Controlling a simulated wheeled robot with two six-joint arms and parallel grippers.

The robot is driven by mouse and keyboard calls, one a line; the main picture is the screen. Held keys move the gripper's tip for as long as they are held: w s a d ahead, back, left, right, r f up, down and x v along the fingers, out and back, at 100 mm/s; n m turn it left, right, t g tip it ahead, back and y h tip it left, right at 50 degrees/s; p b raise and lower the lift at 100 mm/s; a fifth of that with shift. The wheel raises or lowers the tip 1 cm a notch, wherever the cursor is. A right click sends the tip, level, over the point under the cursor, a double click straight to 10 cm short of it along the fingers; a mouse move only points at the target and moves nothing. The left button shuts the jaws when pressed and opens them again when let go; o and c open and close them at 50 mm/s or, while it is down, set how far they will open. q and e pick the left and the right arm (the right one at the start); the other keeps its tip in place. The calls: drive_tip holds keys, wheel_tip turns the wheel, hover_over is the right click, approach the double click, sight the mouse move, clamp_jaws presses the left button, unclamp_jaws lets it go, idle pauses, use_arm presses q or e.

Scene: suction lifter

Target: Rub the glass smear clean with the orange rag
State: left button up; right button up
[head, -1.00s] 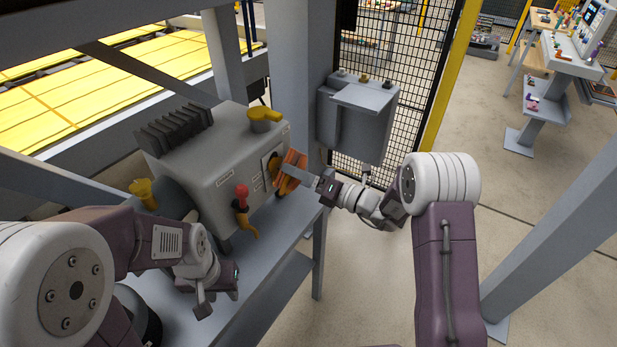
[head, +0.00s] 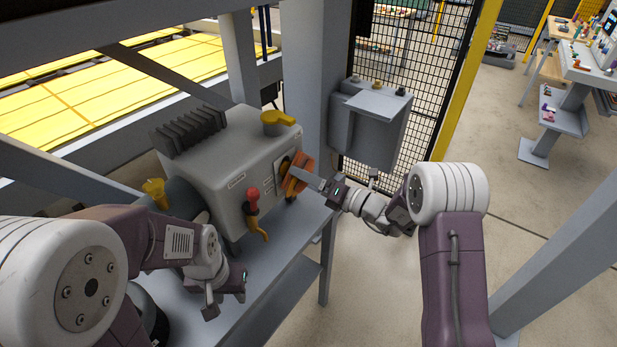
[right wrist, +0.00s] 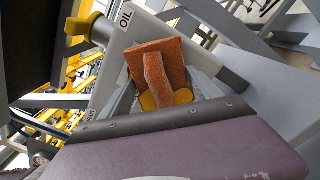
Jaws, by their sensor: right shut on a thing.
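The orange rag (head: 299,176) is held by my right gripper (head: 307,178), against or very near the right-hand face of the grey machine (head: 226,172). In the right wrist view the rag (right wrist: 161,53) lies over the upper part of a round amber glass (right wrist: 181,97). A folded strip of rag hangs across the glass. Any smear is hard to tell from the amber colour. My right gripper is shut on the rag. My left gripper (head: 226,296) hangs empty over the bench in front of the machine; its finger gap is unclear.
The machine carries a red-knobbed lever (head: 253,195), a yellow cap handle (head: 278,121) and a yellow knob (head: 155,191). A grey box (head: 370,125) is mounted behind my right arm. The bench's front strip (head: 265,285) is clear.

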sight(293, 182)
drive_tip(key=shift+x, duration=0.85)
drive_tip(key=shift+s, duration=0.1)
drive_tip(key=shift+s+a, duration=0.55)
drive_tip(key=shift+s, duration=0.25)
drive_tip(key=shift+s+a, duration=0.55)
drive_tip(key=shift+s, duration=0.3)
drive_tip(key=shift+w, duration=0.1)
drive_tip(key=shift+w, duration=0.1)
drive_tip(key=shift+w+d, duration=0.55)
drive_tip(key=shift+w, duration=0.25)
drive_tip(key=shift+w+d, duration=0.6)
drive_tip(key=shift+w, duration=0.15)
